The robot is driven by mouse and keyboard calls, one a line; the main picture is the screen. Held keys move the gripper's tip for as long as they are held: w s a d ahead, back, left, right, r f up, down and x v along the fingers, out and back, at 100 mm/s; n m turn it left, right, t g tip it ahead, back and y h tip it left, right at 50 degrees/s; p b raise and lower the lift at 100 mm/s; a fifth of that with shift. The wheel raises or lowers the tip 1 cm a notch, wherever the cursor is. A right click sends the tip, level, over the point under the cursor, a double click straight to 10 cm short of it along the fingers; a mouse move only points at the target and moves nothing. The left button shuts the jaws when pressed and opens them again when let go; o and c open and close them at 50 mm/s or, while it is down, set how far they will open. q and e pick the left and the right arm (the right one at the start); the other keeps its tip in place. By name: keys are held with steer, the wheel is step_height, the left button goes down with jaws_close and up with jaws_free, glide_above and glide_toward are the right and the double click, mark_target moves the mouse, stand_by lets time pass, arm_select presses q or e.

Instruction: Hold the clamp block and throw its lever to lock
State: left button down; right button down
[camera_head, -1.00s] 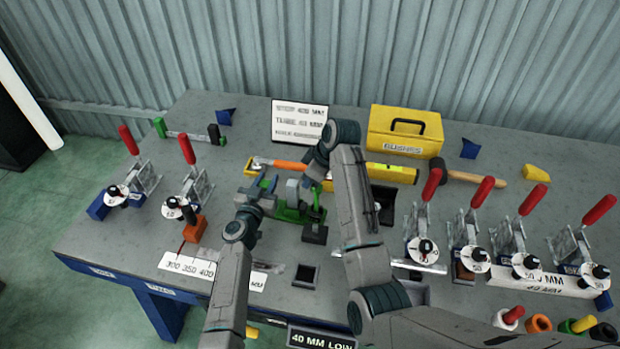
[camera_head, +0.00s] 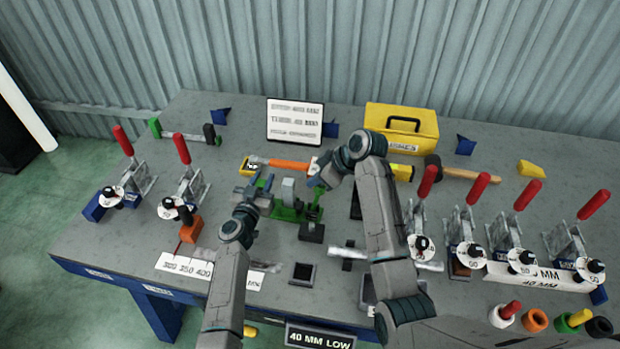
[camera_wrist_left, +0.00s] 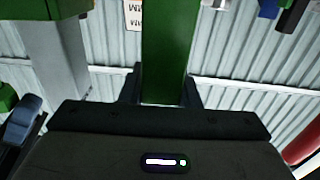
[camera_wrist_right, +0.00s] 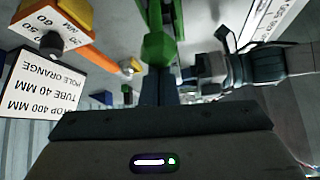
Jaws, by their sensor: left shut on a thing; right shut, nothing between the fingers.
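The green clamp block (camera_head: 287,213) sits on the bench in front of the yellow level. My left gripper (camera_head: 262,188) is shut on a green upright part of the clamp block (camera_wrist_left: 167,45), which shows between its fingers in the left wrist view. The green lever (camera_head: 315,203) stands up at the block's right side. My right gripper (camera_head: 320,184) is shut and empty close to the lever's top. In the right wrist view the green lever (camera_wrist_right: 157,46) is just beyond the closed fingertips (camera_wrist_right: 158,82); whether they touch it I cannot tell.
A yellow level (camera_head: 402,172) and an orange-handled tool (camera_head: 285,165) lie behind the block. Red-handled toggle clamps (camera_head: 468,225) stand to the right and more (camera_head: 187,185) to the left. A white sign (camera_head: 295,120) and a yellow box (camera_head: 402,130) stand at the back.

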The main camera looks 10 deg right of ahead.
steer(key=s+d+f+y, duration=0.1)
steer(key=s+d+f, duration=0.2)
steer(key=d, duration=0.4)
steer(key=shift+d+f, duration=0.25)
steer(key=shift+d, duration=0.15)
steer(key=shift+s+d+r, duration=0.15)
steer(key=shift+s+d, duration=0.1)
steer(key=shift+d, duration=0.45)
steer(key=v, duration=1.2)
steer(key=shift+s, duration=0.25)
